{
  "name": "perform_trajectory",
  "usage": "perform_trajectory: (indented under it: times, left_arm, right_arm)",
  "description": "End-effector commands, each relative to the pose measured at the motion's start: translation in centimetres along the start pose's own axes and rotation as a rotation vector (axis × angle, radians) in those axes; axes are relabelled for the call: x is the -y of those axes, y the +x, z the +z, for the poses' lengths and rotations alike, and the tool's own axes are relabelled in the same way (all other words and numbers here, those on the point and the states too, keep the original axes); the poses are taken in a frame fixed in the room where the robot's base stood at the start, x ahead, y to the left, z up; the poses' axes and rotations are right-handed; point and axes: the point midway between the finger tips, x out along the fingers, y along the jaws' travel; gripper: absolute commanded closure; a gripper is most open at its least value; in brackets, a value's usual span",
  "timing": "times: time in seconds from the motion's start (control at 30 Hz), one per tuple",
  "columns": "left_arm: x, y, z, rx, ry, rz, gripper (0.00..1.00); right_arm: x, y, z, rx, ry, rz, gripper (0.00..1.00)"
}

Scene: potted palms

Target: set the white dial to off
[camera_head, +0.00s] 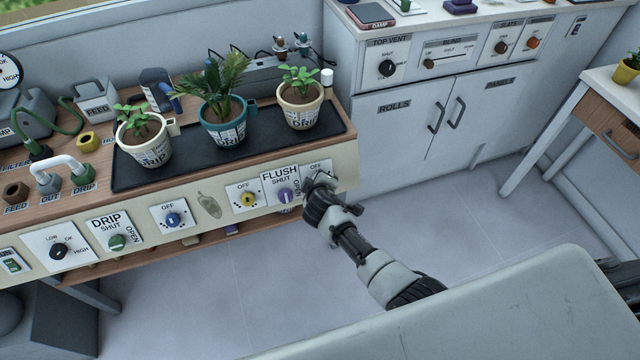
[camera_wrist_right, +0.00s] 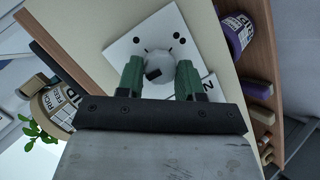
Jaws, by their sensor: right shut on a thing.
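The white dial (camera_wrist_right: 160,60) is round, with a dark mark on its lower side in the right wrist view. Where the dial's mark points against the labels is hard to tell. My left gripper is not in view.
The purple FLUSH dial (camera_head: 285,196) is close to the left of my right gripper. A yellow dial (camera_head: 248,199) and a blue dial (camera_head: 173,219) are farther left. Potted plants stand on a black tray (camera_head: 268,137) above the panel. The floor (camera_head: 262,285) in front is clear.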

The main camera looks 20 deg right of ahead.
Motion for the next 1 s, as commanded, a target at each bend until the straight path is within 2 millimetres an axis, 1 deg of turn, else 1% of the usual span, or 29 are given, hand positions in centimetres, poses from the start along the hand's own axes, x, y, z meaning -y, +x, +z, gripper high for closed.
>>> perform_trajectory:
  times: [0.03, 0.27, 0.7, 0.73, 0.87, 1.0]
  left_arm:
    - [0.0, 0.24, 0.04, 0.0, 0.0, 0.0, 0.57]
    - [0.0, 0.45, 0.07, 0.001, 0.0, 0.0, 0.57]
    - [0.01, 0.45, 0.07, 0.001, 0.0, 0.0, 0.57]
    - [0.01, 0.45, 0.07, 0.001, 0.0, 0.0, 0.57]
    - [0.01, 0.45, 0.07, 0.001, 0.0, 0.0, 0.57]
    - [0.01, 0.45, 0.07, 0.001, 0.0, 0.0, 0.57]
  right_arm:
    - [0.31, 0.05, 0.17, 0.003, -0.017, 0.003, 0.87]
    - [0.27, 0.01, 0.18, 0.006, -0.063, 0.019, 0.87]
    - [0.25, 0.0, 0.18, 0.006, -0.071, 0.021, 0.87]
    - [0.25, 0.0, 0.18, 0.006, -0.071, 0.021, 0.59]
    - [0.19, 0.0, 0.14, 0.005, -0.07, 0.022, 0.39]
    - [0.12, 0.01, 0.09, 0.005, -0.069, 0.023, 0.38]
